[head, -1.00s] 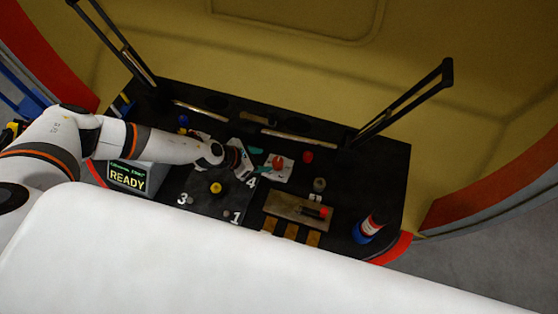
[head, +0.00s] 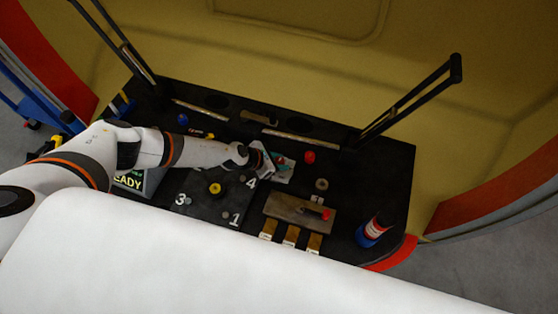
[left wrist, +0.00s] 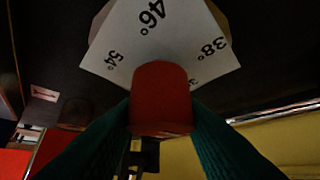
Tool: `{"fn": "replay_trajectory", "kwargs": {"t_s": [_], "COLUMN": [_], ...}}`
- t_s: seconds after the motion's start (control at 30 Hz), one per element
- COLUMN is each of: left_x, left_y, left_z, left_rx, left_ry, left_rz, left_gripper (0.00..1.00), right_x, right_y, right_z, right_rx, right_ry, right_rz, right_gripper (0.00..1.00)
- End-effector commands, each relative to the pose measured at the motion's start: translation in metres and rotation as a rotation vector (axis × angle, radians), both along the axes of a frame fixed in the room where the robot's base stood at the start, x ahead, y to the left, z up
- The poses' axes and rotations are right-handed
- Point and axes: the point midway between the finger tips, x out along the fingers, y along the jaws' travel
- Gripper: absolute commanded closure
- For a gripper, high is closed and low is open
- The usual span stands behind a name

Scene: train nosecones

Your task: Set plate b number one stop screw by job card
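A white card (left wrist: 110,48) marked 46°, 54° and 38° lies under a red block-like piece (left wrist: 160,98) in the left wrist view. The teal fingers of my left gripper (left wrist: 160,118) flank the red piece closely, with no gap showing on either side. In the head view my left gripper (head: 274,161) is over the card (head: 284,178) and hides most of the red piece. Which plate is b cannot be told. My right gripper is out of view.
Right of the plate stands a brown block (head: 290,208) with a red-tipped tool (head: 318,212). A red cap (head: 310,157), a grey ring (head: 321,184) and a blue-red bottle (head: 374,230) stand nearby. Black uprights (head: 410,98) rise at the back. A display (head: 133,181) sits left.

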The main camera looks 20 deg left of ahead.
Motion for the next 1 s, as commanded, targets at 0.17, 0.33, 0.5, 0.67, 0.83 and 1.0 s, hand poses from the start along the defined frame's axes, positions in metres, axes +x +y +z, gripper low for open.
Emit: {"fn": "replay_trajectory", "kwargs": {"t_s": [0.17, 0.33, 0.5, 0.67, 0.83, 1.0], "left_x": [0.0, 0.0, -0.001, -0.002, -0.002, -0.001], "left_y": [0.0, 0.0, -0.001, -0.002, -0.002, -0.002], "left_z": [0.0, 0.001, 0.004, 0.006, 0.006, 0.005], "left_rx": [0.0, 0.0, 0.0, 0.0, 0.0, 0.0], "left_ry": [0.0, 0.001, 0.0, 0.003, 0.003, 0.003], "left_rz": [0.0, 0.015, 0.072, 0.176, 0.327, 0.491], "left_gripper": [0.89, 0.89, 0.89, 0.89, 0.89, 0.89], "right_x": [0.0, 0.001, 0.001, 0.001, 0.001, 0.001], "right_y": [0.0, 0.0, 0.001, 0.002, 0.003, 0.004], "right_z": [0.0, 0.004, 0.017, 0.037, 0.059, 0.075], "right_rx": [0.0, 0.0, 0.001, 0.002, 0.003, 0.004], "right_ry": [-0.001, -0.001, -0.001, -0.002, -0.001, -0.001], "right_rz": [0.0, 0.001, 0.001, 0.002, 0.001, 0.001], "right_gripper": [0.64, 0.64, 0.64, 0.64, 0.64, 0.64]}}
